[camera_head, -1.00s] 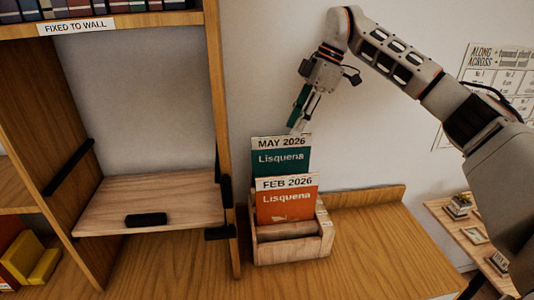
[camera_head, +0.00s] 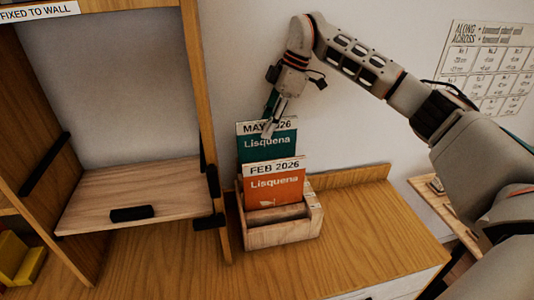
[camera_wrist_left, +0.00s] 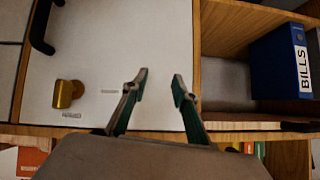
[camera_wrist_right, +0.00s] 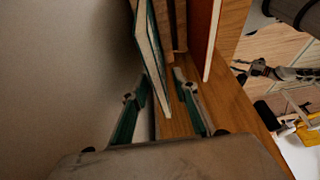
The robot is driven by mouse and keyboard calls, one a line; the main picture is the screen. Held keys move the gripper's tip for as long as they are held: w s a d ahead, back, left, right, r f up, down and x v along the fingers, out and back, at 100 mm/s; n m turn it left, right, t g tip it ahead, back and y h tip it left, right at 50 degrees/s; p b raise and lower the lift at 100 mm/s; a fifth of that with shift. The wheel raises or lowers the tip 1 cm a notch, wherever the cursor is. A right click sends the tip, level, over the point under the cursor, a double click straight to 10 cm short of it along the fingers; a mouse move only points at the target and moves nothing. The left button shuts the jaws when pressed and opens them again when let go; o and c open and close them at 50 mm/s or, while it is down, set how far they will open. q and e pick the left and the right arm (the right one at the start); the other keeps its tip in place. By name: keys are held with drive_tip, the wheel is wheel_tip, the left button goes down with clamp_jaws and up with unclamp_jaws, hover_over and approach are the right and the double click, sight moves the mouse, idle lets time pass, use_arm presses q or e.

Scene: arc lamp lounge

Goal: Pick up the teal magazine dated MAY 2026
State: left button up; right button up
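The teal magazine, labelled MAY 2026 (camera_head: 283,145), stands upright in the back of a wooden holder (camera_head: 285,236). An orange magazine labelled FEB 2026 (camera_head: 274,188) stands in front of it. My right gripper (camera_head: 268,131) is at the teal magazine's top edge and covers part of its date. In the right wrist view the fingers (camera_wrist_right: 163,98) are apart, with the teal magazine's edge (camera_wrist_right: 157,65) between them; I see no clear contact. My left gripper (camera_wrist_left: 161,82) is open and empty, facing a pale panel.
The holder stands on a wooden top (camera_head: 350,225), clear to its right. A shelf unit with a pull-out board (camera_head: 140,192) stands close at left. A wall is behind the holder. The left wrist view shows a gold knob (camera_wrist_left: 66,93) and a blue BILLS binder (camera_wrist_left: 279,63).

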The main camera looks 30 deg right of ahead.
drive_tip(key=shift+f, duration=0.25)
idle(0.6)
drive_tip(key=shift+c, duration=0.3)
clamp_jaws()
